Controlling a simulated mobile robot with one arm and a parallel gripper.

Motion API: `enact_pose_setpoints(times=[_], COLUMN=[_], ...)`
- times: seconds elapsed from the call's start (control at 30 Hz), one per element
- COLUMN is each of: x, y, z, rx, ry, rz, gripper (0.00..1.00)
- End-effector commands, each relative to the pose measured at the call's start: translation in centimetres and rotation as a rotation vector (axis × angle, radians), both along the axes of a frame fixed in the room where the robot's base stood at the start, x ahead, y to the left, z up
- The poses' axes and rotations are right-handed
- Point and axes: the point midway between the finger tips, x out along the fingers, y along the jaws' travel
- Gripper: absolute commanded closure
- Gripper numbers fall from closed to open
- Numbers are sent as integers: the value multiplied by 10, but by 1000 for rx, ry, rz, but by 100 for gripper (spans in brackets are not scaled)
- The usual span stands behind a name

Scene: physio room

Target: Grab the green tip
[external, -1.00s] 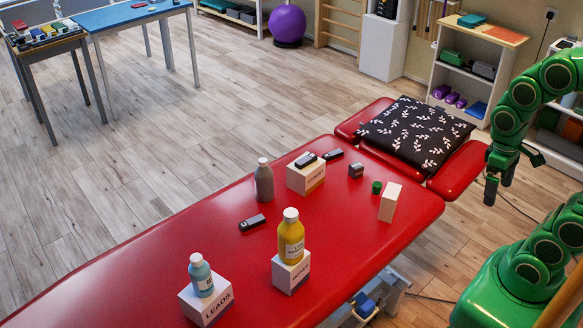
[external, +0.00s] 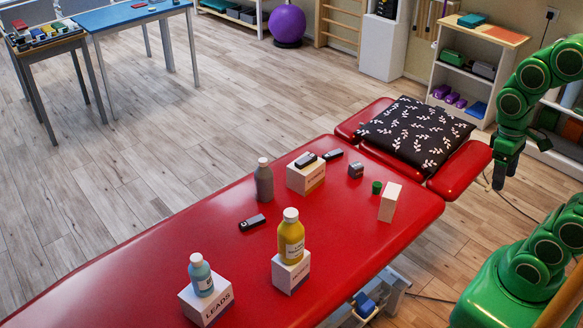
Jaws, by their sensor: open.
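The green tip (external: 376,187) is a small green cylinder standing on the red treatment table (external: 150,270), just left of an upright cream block (external: 390,202). My gripper (external: 497,183) hangs at the right, beyond the table's right edge and well apart from the tip. It points down and looks empty; its fingers are dark and small in this view.
A small grey block (external: 355,170) stands behind the tip. A patterned black pillow (external: 416,130) lies at the table's far end. Bottles on white boxes, including a yellow bottle (external: 291,238), stand further left. A grey bottle (external: 263,180) stands directly on the table.

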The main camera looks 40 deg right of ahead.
Motion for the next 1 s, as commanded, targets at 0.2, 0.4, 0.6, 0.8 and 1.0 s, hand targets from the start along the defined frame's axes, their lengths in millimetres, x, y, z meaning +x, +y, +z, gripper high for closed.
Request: enact_pose_setpoints(times=[0.2,0.4,0.6,0.8,1.0], x=[19,43,82,133,185], y=[11,25,40,49,45], z=[6,7,9,13,18], rx=[50,122,227,354,480], ry=[6,16,42,81,139], rz=[-78,-192,-369,-591,-824], gripper=[32,32,32,32,32])
